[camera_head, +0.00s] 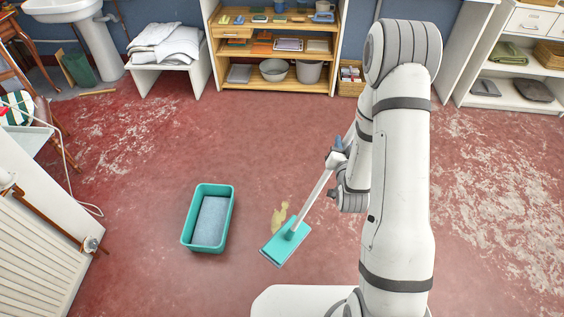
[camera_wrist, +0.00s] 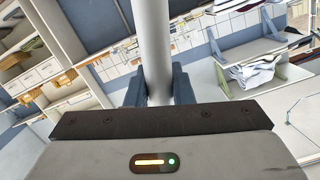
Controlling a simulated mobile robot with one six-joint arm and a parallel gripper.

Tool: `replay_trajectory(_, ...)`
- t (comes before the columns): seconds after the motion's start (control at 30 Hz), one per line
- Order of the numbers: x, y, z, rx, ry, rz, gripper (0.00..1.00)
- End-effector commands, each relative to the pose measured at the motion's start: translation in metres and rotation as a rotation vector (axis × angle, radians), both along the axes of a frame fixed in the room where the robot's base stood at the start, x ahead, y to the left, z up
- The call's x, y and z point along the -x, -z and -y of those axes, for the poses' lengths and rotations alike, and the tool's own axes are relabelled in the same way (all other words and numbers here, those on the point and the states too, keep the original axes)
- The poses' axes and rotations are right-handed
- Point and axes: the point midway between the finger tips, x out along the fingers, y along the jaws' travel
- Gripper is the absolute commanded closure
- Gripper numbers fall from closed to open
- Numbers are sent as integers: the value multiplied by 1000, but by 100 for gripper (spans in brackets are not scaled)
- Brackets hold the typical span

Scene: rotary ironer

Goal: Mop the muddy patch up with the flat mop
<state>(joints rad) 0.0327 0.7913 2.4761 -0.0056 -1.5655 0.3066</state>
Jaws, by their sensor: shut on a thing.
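The flat mop (camera_head: 286,243) has a teal rectangular head and a pale handle. Its head is at the floor, at the near edge of the muddy patch (camera_head: 280,217), a small yellowish-brown smear that shows just behind the head. The head may hide part of the patch. My gripper (camera_head: 337,158) is shut on the mop's handle, which slants up to the right from the head. In the wrist view the pale handle (camera_wrist: 151,45) stands between the two dark fingers of my gripper (camera_wrist: 158,88).
A teal tray (camera_head: 187,228) with a grey-blue bottom lies on the floor left of the mop. A wooden shelf unit (camera_head: 217,60) and a white bench with towels (camera_head: 165,45) stand at the back. A white panelled unit (camera_head: 35,240) is at the left. The red floor between is open.

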Motion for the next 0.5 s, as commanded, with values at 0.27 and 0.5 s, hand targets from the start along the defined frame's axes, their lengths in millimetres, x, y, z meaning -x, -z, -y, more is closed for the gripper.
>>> replay_trajectory(0.27, 0, 0, -5, -1, -12, 1, 100)
replay_trajectory(0.5, -3, 8, -13, 5, -43, 5, 100)
